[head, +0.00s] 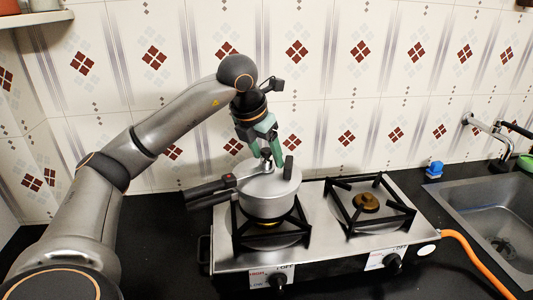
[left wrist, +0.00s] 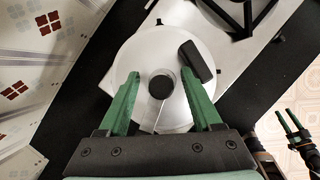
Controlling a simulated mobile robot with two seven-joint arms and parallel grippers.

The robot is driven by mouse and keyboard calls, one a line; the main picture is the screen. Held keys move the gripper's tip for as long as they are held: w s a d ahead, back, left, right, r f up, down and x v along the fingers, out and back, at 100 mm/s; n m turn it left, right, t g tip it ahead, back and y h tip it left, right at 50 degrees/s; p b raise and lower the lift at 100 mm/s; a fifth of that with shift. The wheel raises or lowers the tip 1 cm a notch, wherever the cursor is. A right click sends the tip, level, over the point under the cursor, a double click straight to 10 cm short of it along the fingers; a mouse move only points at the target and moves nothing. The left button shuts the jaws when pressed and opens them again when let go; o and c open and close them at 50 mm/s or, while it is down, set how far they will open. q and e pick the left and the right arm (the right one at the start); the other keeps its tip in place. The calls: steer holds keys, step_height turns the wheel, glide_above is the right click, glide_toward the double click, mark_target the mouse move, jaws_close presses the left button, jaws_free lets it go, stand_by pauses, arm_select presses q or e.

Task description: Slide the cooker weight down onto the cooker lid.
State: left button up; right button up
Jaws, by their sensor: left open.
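The silver pressure cooker (head: 268,196) stands on the left burner, its handle pointing left. Its round lid (left wrist: 150,60) fills the middle of the left wrist view. The dark cooker weight (head: 266,154) is at the lid's centre and shows as a black disc in the left wrist view (left wrist: 162,87). Whether it is fully seated cannot be told. My left gripper (head: 268,160) is open above the lid, its green fingers on either side of the weight with gaps (left wrist: 160,76).
A black upright piece (head: 289,168) on the lid stands close to the left gripper's fingers. The stove's right burner (head: 366,202) is empty. A sink (head: 490,215) and tap lie to the right. The tiled wall (head: 330,90) is behind.

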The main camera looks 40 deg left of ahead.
arm_select(q)
steer(key=shift+d, duration=0.1)
steer(key=p+v, duration=0.2)
steer(key=v, duration=1)
steer(key=shift+r+p, duration=0.25)
steer(key=shift+p, duration=0.05)
steer(key=shift+s, duration=0.1)
